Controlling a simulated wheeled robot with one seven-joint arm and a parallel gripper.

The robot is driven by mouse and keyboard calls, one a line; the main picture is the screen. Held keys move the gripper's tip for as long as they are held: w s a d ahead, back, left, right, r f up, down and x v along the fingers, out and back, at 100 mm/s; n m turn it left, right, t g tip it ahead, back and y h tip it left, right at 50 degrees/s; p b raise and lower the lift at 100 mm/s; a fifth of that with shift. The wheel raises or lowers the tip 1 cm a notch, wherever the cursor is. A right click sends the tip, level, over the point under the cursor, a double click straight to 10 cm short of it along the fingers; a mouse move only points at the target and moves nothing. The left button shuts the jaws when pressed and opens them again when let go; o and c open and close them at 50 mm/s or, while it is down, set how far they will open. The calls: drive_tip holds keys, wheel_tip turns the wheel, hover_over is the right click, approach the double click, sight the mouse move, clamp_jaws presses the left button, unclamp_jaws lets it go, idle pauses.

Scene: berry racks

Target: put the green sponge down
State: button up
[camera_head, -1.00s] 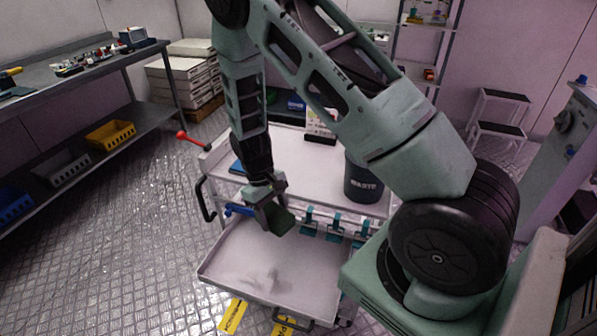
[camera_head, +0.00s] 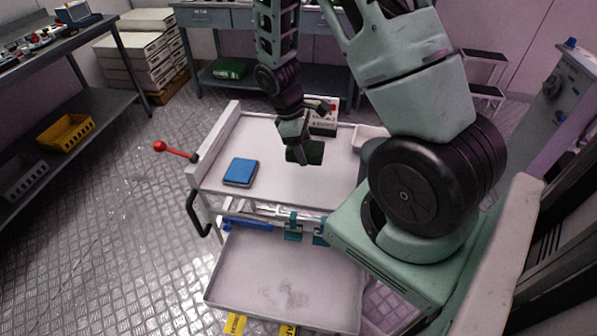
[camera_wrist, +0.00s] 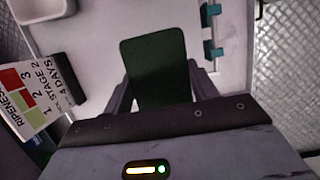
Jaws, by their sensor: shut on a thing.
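The green sponge (camera_head: 305,152) is held in my gripper (camera_head: 298,150), above the white top tray of the cart (camera_head: 265,178). In the wrist view the dark green sponge (camera_wrist: 155,72) sits between the two fingers of my gripper (camera_wrist: 160,90). It appears to be apart from the tray surface, though the exact height is hard to tell. My gripper is shut on it.
A blue pad (camera_head: 240,172) lies on the tray's left part. A ripeness sign (camera_wrist: 30,100) stands at the tray's back, also in the head view (camera_head: 324,118). A white dish (camera_head: 370,136) is at the right. The lower tray (camera_head: 285,280) looks empty. A red-knobbed lever (camera_head: 172,149) sticks out left.

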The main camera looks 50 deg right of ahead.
sight(306, 181)
wheel_tip(306, 181, down, 10)
drive_tip(key=shift+r+p, duration=0.1)
drive_tip(key=shift+p, duration=0.8)
